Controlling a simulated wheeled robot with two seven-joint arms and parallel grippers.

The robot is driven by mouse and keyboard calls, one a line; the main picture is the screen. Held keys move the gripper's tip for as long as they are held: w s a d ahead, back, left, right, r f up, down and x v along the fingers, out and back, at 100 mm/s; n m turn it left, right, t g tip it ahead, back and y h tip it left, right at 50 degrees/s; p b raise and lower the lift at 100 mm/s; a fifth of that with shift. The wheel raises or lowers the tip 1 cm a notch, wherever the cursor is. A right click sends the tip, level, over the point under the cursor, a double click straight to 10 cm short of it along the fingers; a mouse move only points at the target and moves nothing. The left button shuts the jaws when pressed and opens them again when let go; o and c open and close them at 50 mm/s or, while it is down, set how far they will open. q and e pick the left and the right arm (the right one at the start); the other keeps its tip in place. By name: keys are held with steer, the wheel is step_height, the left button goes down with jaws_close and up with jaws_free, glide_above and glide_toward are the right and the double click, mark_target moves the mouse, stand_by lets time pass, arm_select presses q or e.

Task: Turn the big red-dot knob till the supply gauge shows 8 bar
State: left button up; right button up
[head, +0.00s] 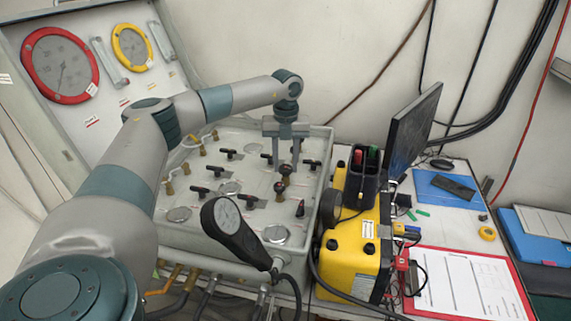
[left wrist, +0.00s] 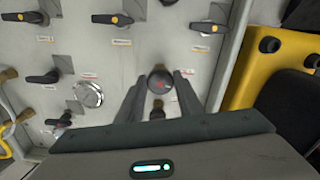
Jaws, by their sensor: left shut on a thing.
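The round dark knob with a red dot (left wrist: 160,80) stands on the grey panel (left wrist: 110,62). In the head view the knob (head: 286,169) shows between the fingers of my left gripper (head: 286,164). My left gripper (left wrist: 160,92) reaches down from above and is shut on the knob, one finger on each side. A large red-ringed gauge (head: 60,65) and a smaller yellow-ringed gauge (head: 132,47) are on the raised lid. Their labels and needle readings are too small to read, so I cannot tell which is the supply gauge. My right gripper is not in view.
Several black lever handles (left wrist: 119,19) surround the knob. A black handheld dial (head: 228,220) rises at the panel's front. A yellow case (head: 350,250) stands close to the panel's right side. A monitor (head: 412,128) and a red clipboard (head: 455,248) are farther right.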

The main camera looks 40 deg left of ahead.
arm_select(q)
steer(key=m, duration=0.4)
steer(key=shift+m+b, duration=0.3)
steer(key=shift+b, duration=0.1)
steer(key=m, duration=0.4)
steer(key=shift+w+d+m+b, duration=0.1)
steer(key=shift+m+b, duration=0.2)
steer(key=shift+b, duration=0.05)
steer(key=m, duration=0.3)
steer(key=shift+m, duration=0.3)
steer(key=m, duration=0.4)
steer(key=shift+b, duration=0.4)
steer(key=m, duration=0.4)
steer(key=shift+d+r, duration=0.1)
steer(key=m, duration=0.4)
steer(key=shift+m+b, duration=0.3)
steer(key=m, duration=0.3)
steer(key=shift+s+m, duration=0.2)
steer(key=shift+m, duration=2.1)
